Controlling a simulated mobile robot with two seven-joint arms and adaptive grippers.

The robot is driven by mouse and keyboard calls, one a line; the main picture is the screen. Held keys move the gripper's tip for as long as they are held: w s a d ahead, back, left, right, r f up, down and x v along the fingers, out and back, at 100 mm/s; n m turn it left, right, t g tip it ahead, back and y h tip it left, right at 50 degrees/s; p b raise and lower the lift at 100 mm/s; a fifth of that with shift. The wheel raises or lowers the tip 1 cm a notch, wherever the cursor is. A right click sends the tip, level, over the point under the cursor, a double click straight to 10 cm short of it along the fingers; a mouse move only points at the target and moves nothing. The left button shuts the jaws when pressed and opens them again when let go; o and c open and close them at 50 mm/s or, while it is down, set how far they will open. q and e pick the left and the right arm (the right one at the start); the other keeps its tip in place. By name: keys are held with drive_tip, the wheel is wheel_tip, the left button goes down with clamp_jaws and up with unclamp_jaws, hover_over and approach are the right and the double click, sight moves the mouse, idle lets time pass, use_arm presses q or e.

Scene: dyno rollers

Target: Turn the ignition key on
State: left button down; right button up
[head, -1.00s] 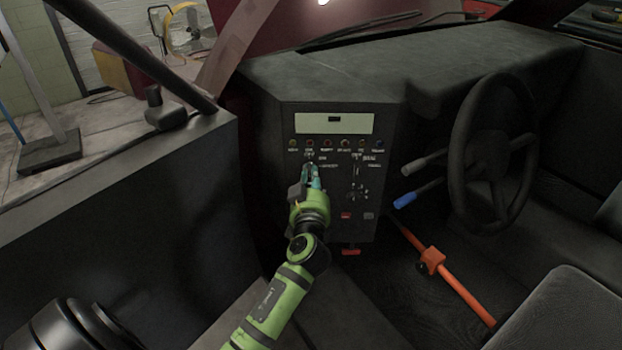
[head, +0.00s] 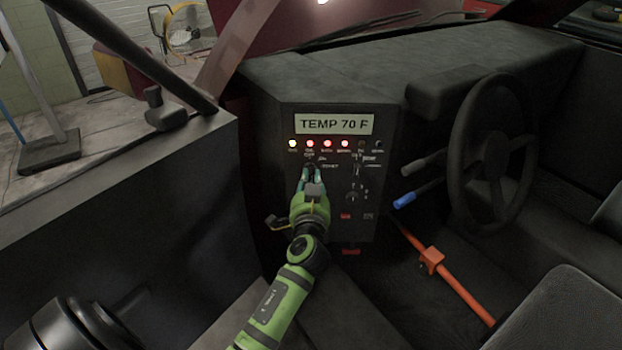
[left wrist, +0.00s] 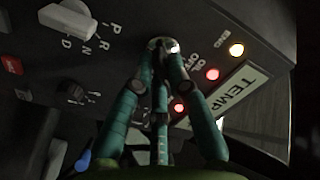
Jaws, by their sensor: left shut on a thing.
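The ignition switch (left wrist: 168,43) shows as a silvery round piece between my left fingertips in the left wrist view; the key itself is mostly hidden by the fingers. My left gripper (head: 308,172) is at the upper left of the black dash panel (head: 383,210), its teal fingers (left wrist: 160,62) shut on the key. The panel display (head: 334,124) is lit and reads TEMP 70 F. Below it one yellow lamp (head: 292,144) and several red lamps (head: 327,144) glow; the lamps at the right end are dark. My right gripper is not in view.
A gear selector knob marked P R N D (left wrist: 68,20) and another dial (left wrist: 70,93) sit on the panel. The steering wheel (head: 460,150), a blue-tipped lever (head: 404,201) and an orange bar (head: 455,285) stand to the right. The door (head: 120,220) borders the left.

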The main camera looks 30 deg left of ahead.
use_arm(q)
drive_tip(key=shift+m, duration=0.8)
drive_tip(key=c, duration=1.2)
unclamp_jaws()
drive_tip(key=v, duration=1.2)
